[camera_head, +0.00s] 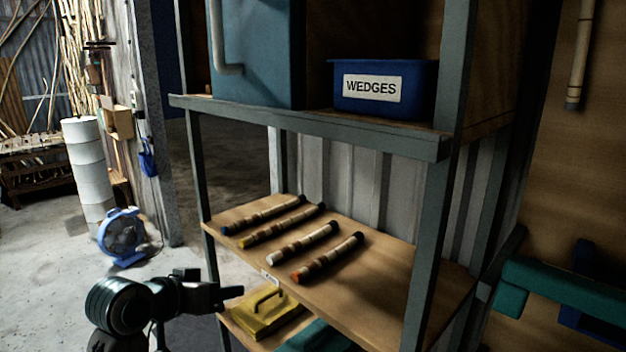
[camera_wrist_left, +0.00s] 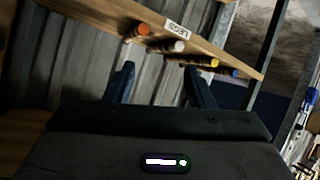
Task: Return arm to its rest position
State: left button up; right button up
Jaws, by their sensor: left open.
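My left gripper (camera_head: 232,293) is at the lower left in the head view, beside the front left of the shelf rack. Its two fingers show apart in the left wrist view (camera_wrist_left: 160,85), with nothing between them. Several short rattan pieces with coloured ends lie side by side on the middle shelf (camera_head: 400,290); one has an orange end (camera_head: 327,258). Their ends, orange, white, yellow and blue, line the shelf edge in the left wrist view (camera_wrist_left: 180,46). The gripper is lower than that shelf and apart from the pieces. My right gripper is not in view.
A blue bin labelled WEDGES (camera_head: 385,90) stands on the upper shelf. A yellow case (camera_head: 263,313) is on the lower shelf, close to the gripper. A blue fan (camera_head: 124,236) and white drums (camera_head: 87,165) stand at the left. The floor (camera_head: 185,262) between is clear.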

pick_arm(q)
jog(key=s+a+f+n+g+y, duration=0.1)
jog(key=s+f, duration=0.3)
jog(key=f, duration=0.3)
jog(key=s+a+f+g+y, duration=0.1)
jog(key=s+a+f, duration=0.15)
jog(key=f, duration=0.45)
jog(key=s+a+f+g+y, duration=0.2)
jog(key=s+f, duration=0.3)
jog(key=s, duration=0.4)
jog(key=s+a+f+n+g+y, duration=0.1)
jog(key=s+a+f, duration=0.1)
jog(key=s+f, duration=0.5)
jog(key=s+a+f+g+y, duration=0.2)
jog(key=s+f, duration=0.2)
jog(key=s, duration=0.6)
notch_tip(320, 180, down, 32)
jog(key=a+g+b, duration=0.1)
jog(key=a+b, duration=0.1)
jog(key=a, duration=0.1)
jog(key=s+a+f+g+b, duration=0.1)
jog(key=s+f+b, duration=0.1)
jog(key=s+f, duration=1.6)
notch_tip(320, 180, down, 4)
jog(key=shift+s+r+n, duration=0.1)
jog(key=shift+s+n, duration=0.2)
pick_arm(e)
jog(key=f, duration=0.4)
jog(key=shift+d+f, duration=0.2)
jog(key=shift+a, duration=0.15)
